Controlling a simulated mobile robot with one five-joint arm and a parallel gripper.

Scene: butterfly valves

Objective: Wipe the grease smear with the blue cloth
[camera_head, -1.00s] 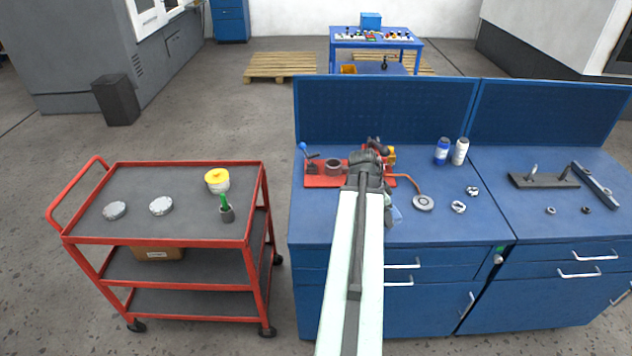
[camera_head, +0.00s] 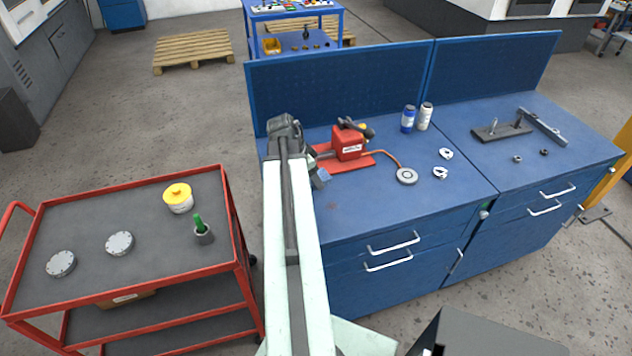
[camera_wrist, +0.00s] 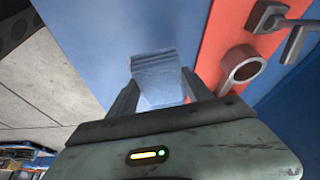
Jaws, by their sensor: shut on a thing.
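My gripper (camera_wrist: 160,84) is shut on the blue cloth (camera_wrist: 155,66), a light-blue folded piece that shows between the fingers in the wrist view. In the head view the cloth (camera_head: 320,179) shows beside my arm, over the left part of the blue workbench (camera_head: 400,205). A faint reddish-brown mark (camera_head: 333,207) on the bench top, just in front of the cloth, may be the grease smear; it is too small to be sure. I cannot tell whether the cloth touches the bench.
A red fixture (camera_head: 347,143) with a cable to a round disc (camera_head: 407,176) stands behind the cloth. Two bottles (camera_head: 408,118) stand farther back. A red cart (camera_head: 120,280) stands left of the bench. The bench's front middle is clear.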

